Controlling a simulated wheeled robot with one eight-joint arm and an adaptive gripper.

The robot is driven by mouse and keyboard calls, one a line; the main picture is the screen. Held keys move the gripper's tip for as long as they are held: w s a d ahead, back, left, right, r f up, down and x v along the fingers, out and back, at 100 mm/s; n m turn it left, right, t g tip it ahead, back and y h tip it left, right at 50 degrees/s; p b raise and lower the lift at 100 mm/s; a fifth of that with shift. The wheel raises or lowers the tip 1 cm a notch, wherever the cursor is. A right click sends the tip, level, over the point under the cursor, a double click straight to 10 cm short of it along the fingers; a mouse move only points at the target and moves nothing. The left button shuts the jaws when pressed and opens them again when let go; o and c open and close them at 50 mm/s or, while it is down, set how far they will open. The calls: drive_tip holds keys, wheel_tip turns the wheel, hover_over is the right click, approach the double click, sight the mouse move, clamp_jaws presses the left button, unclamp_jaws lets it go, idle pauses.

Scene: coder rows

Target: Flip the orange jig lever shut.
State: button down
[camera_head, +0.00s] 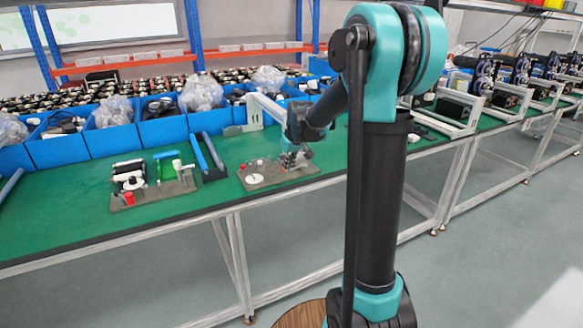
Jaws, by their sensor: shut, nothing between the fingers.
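A grey jig plate (262,182) with small metal and reddish parts and a white disc lies on the green bench. My gripper (290,164) is small in the picture, at the end of my arm, low over the back right part of this plate. It is shut with nothing held. It overlaps the small jig parts, so I cannot tell whether it touches any. I cannot clearly make out the orange lever or its position; it may be hidden by my gripper or too small.
A second jig plate (150,195) with a red cylinder (129,198) and black and white parts lies to the left. Blue bins (110,138) line the back. A white bracket (256,110) stands behind my gripper. Green bench (75,215) is bare at front left.

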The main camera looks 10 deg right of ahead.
drive_tip(key=w+a+m, duration=0.1)
drive_tip(key=w+m+h, duration=0.1)
drive_tip(key=shift+a+m, duration=0.35)
drive_tip(key=shift+m, duration=0.05)
drive_tip(key=w+m, duration=0.1)
drive_tip(key=w+m+h, duration=0.1)
drive_tip(key=m, duration=0.1)
drive_tip(key=shift+w+a, duration=0.2)
drive_tip(key=shift+a, duration=0.2)
drive_tip(key=shift+w, duration=0.2)
drive_tip(key=shift+w+a, duration=0.1)
drive_tip(key=shift+w, duration=0.45)
